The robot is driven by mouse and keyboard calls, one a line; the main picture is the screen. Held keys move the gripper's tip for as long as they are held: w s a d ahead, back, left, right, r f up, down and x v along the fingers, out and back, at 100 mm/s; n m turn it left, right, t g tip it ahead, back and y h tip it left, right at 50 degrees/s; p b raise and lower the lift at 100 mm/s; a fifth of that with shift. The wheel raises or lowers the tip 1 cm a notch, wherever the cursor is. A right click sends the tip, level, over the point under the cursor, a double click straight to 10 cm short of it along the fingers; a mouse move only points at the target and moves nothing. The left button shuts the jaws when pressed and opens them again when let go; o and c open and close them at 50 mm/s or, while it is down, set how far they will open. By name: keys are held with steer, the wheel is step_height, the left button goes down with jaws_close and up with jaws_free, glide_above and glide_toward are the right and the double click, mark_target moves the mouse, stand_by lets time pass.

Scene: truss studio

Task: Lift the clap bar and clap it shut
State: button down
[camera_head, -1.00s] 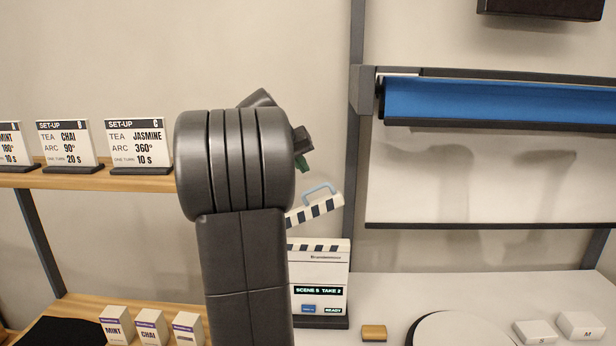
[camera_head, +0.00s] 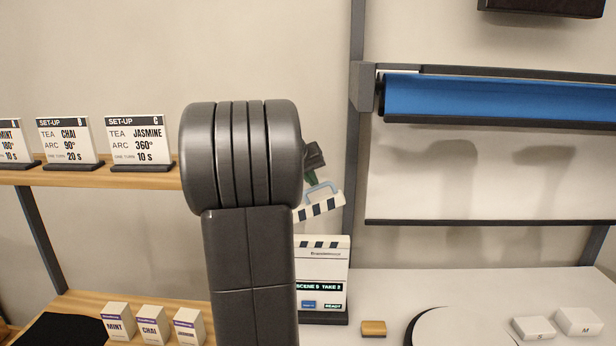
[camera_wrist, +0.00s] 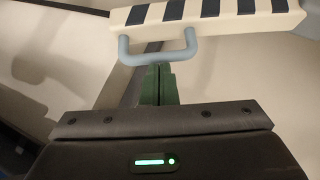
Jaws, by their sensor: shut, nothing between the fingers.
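The clapperboard (camera_head: 322,265) stands upright on the white table, its screen reading "SCENE 5 TAKE 2" and "READY". Its striped clap bar (camera_head: 322,207) is raised at a tilt above the board, with a blue-grey handle (camera_head: 321,187) on top. In the wrist view the striped bar (camera_wrist: 205,12) crosses the top and the handle (camera_wrist: 158,52) hangs toward my gripper. My gripper (camera_wrist: 158,72) is shut, its green fingers just at the handle with nothing between them. Whether they touch the handle I cannot tell. My arm hides part of the clapperboard's left side.
A gold block (camera_head: 373,328) and white boxes (camera_head: 534,328) sit on the white table beside a round turntable (camera_head: 460,328). Set-up cards (camera_head: 140,143) stand on the left shelf, tea boxes (camera_head: 152,324) below. A blue roll (camera_head: 490,98) hangs at right.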

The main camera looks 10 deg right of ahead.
mark_target(332, 205)
steer(key=d+f, duration=0.1)
steer(key=f, duration=0.1)
steer(key=d+f+y+b, duration=0.1)
steer(key=d+f, duration=0.1)
steer(key=s+d+f+y+b, duration=0.1)
steer(key=d+f, duration=0.1)
steer(key=f, duration=0.1)
steer(key=shift+m, duration=0.4)
steer(key=shift+d+f+b, duration=0.35)
steer(key=shift+f+b, duration=0.25)
steer(key=shift+f, duration=0.05)
steer(key=shift+s+f, duration=0.15)
steer(key=shift+f, duration=0.1)
steer(key=b+v, duration=0.1)
steer(key=v, duration=1.3)
steer(key=x, duration=1.3)
steer(key=shift+w+d+p, duration=0.15)
steer(key=shift+w+p, duration=0.1)
steer(key=shift+p, duration=0.15)
